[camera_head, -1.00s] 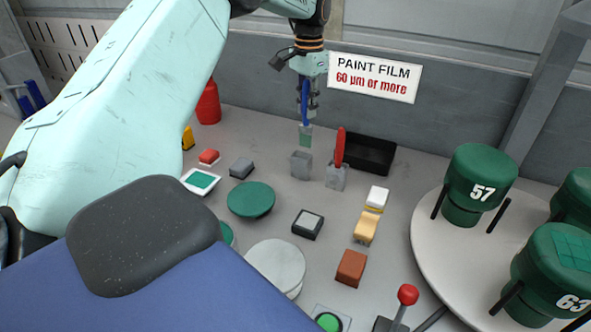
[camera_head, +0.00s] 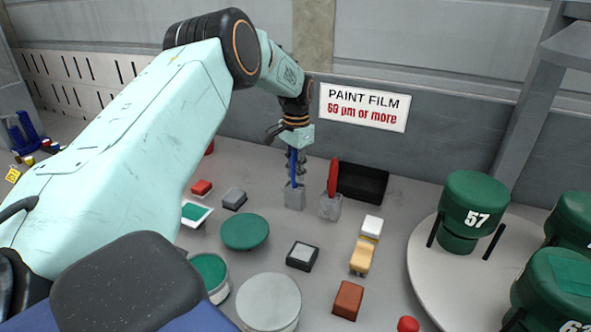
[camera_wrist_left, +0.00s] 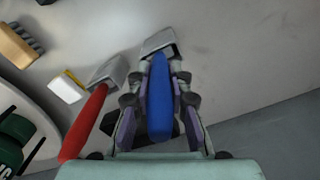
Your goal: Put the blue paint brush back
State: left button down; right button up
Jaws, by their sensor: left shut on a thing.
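My left gripper (camera_head: 295,160) is shut on the blue paint brush (camera_wrist_left: 160,100), held upright by its handle. In the head view the brush (camera_head: 293,166) stands over a grey square holder (camera_head: 294,197), its lower end inside or right at the opening; the bristles are hidden. The holder also shows in the left wrist view (camera_wrist_left: 158,40), just beyond the fingers. A red paint brush (camera_head: 332,176) stands in a second grey holder (camera_head: 330,208) to the right. It also shows in the left wrist view (camera_wrist_left: 84,122). My right gripper is not in view.
A black bin (camera_head: 362,184) stands behind the red brush. A turntable (camera_head: 432,250) with green cylinders (camera_head: 474,210) is at the right. Paint cans, a green disc (camera_head: 245,231), and small blocks and brushes lie in front. The wall with the sign (camera_head: 363,107) is close behind.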

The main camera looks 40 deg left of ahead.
pick_arm(q)
jog(key=shift+w, duration=0.2)
jog(key=shift+a+f, duration=0.1)
jog(key=shift+f, duration=0.1)
jog(key=c, duration=1.5)
grip_release()
jog(key=shift+a, duration=0.15)
jog(key=shift+o, duration=1.4)
jog(key=shift+s+r, duration=0.1)
jog(key=shift+s, duration=0.05)
jog(key=shift+d, duration=0.25)
jog(key=shift+a, duration=0.1)
jog(key=r, duration=1.2)
jog(key=shift+w+a, duration=0.1)
jog(key=shift+w, duration=0.1)
jog(key=shift+r, duration=0.1)
